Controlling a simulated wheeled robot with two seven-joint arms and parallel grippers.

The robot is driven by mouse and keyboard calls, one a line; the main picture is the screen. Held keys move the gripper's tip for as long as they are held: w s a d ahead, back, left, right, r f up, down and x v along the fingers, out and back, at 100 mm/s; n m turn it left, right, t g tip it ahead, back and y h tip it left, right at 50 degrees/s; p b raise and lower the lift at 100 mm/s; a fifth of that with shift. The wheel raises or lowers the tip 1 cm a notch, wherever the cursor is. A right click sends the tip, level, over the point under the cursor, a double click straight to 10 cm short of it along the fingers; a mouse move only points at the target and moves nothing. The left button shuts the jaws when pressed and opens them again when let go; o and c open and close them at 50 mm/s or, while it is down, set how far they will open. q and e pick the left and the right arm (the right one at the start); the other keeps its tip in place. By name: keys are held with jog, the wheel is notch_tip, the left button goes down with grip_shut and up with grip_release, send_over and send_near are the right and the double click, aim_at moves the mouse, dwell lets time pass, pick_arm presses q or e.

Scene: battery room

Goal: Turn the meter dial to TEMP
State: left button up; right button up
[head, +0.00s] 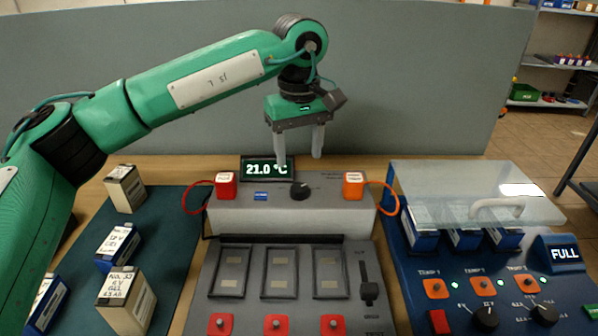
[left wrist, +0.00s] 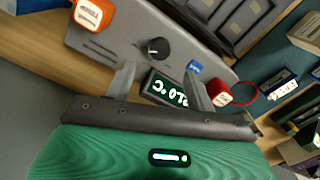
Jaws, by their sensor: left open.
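The meter is a grey box (head: 240,213) at the back middle of the bench. Its black dial (head: 299,190) sits on the sloped top, and the labels around it are too small to read. The dial also shows in the left wrist view (left wrist: 157,48) with a light pointer mark. The meter's display (head: 267,169) behind the dial reads 21.0 °C. My left gripper (head: 299,160) points down, open and empty, above and behind the dial. In the left wrist view its fingers (left wrist: 158,73) are apart, with the dial beyond them, untouched. My right gripper is out of view.
A red plug (head: 226,186) and an orange plug (head: 353,186) with cables flank the dial. A grey tray with three slots (head: 235,258) stands in front. Batteries (head: 124,189) lie at left; a blue charger with a clear lid (head: 450,185) is at right.

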pick_arm(q)
jog(key=shift+r, duration=2.95)
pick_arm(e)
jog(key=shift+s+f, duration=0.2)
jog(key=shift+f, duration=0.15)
